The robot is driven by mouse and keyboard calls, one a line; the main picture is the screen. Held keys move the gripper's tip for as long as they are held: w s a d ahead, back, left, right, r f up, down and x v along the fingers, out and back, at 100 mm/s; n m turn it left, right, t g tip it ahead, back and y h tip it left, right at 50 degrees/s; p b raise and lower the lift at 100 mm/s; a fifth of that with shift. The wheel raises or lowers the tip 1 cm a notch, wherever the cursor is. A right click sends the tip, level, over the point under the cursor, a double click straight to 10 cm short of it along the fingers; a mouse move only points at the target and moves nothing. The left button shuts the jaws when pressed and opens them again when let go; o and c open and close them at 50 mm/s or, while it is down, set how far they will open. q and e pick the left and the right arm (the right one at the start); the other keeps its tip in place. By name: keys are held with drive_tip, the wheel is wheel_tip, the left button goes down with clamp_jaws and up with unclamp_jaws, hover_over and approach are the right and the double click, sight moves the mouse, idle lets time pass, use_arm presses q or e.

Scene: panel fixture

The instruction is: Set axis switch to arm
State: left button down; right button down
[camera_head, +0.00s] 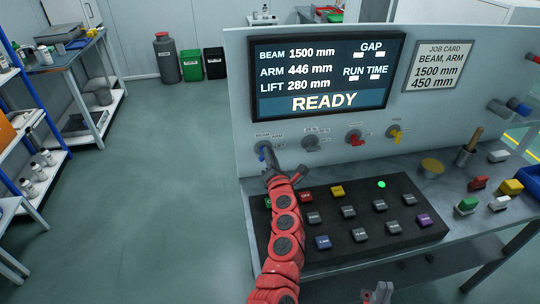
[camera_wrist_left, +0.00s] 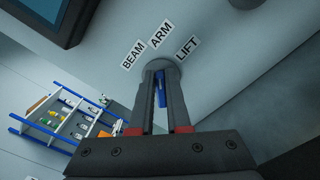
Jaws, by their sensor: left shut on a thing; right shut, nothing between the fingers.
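The axis switch (camera_head: 262,149) is a blue-handled rotary knob at the panel's lower left. Its labels BEAM, ARM and LIFT show in the left wrist view, where the blue handle (camera_wrist_left: 161,91) sits between my fingers. My left gripper (camera_head: 267,168) is shut on this handle. The fingers hide much of the knob, so I cannot tell which label it points to. My right gripper (camera_head: 380,294) is shut and empty at the bottom edge, partly cut off.
The screen (camera_head: 325,76) reads BEAM 1500, ARM 446, LIFT 280 mm and READY. The job card (camera_head: 438,66) reads BEAM, ARM, 1500 mm, 450 mm. Grey, red and yellow knobs (camera_head: 396,134) lie to the right. A black keypad (camera_head: 400,240) sits below, under my left arm.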

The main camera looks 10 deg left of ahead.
use_arm(q)
drive_tip(key=c, duration=0.9)
unclamp_jaws()
drive_tip(key=shift+s, duration=0.1)
drive_tip(key=b+v, duration=0.2)
drive_tip(key=v, duration=1.3)
drive_tip(key=shift+s+d, duration=0.25)
drive_tip(key=shift+s, duration=0.05)
drive_tip(key=shift+v, duration=0.75)
drive_tip(key=shift+a, duration=0.15)
